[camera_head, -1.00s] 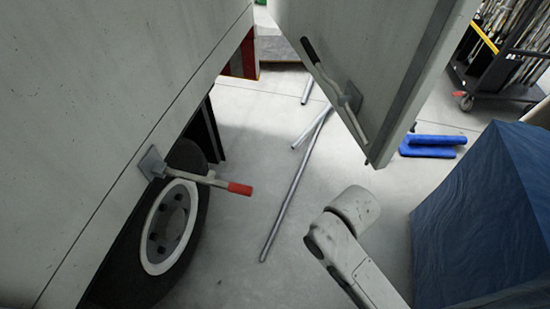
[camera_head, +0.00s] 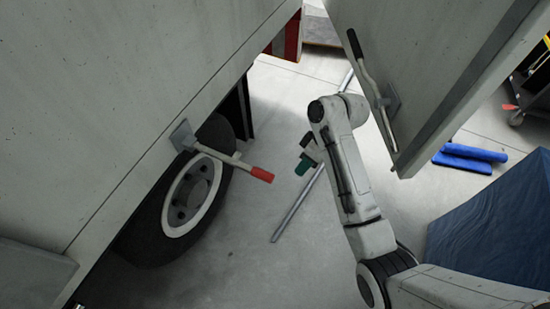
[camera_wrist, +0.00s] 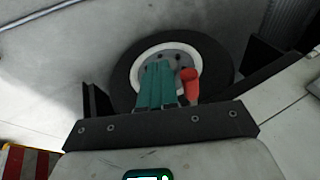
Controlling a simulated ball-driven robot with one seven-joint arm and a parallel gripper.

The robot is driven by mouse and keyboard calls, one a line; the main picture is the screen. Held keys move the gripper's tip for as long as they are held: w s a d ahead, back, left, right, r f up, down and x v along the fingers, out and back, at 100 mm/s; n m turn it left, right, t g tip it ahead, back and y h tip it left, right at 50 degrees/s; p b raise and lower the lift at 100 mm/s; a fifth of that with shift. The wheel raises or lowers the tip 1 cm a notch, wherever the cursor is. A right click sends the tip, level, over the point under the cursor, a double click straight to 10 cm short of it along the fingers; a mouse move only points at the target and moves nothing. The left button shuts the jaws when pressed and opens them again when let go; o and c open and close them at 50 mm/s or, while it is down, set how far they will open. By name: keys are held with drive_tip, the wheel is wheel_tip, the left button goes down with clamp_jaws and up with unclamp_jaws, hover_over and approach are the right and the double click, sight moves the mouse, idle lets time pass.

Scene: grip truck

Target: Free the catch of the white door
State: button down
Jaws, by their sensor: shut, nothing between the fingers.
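The white door on the left (camera_head: 110,100) carries a catch with a metal lever (camera_head: 215,153) that ends in a red grip (camera_head: 262,174). The lever sticks out to the right from a square plate, in front of a wheel. My gripper (camera_head: 303,166), with green fingers, is right of the red grip, apart from it and partly hidden by my arm. In the wrist view, the green fingers (camera_wrist: 155,88) lie together and hold nothing. The red grip (camera_wrist: 188,82) shows just right of them. The catch plate is not clear there.
A second white panel (camera_head: 430,60) with a lever (camera_head: 375,80) hangs at the upper right, close to my arm. The wheel (camera_head: 190,195) is under the left door. Metal poles (camera_head: 297,205), blue pads (camera_head: 468,156) and a blue-covered block (camera_head: 495,220) stand on or lie over the floor.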

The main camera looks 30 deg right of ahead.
drive_tip(key=w+d+r+n+y+p, duration=0.1)
drive_tip(key=w+d+r+n, duration=0.1)
drive_tip(key=w+r, duration=0.5)
drive_tip(key=shift+w+d+r+n+y, duration=0.2)
drive_tip(key=shift+w+d+n+y, duration=0.1)
drive_tip(key=shift+w+d+y, duration=0.15)
drive_tip(key=s+a+f+p, duration=0.1)
drive_tip(key=s+a+f, duration=0.1)
drive_tip(key=a+f, duration=0.6)
drive_tip(key=shift+a+f, duration=0.35)
drive_tip(key=shift+f, duration=0.25)
drive_tip(key=shift+s, duration=0.1)
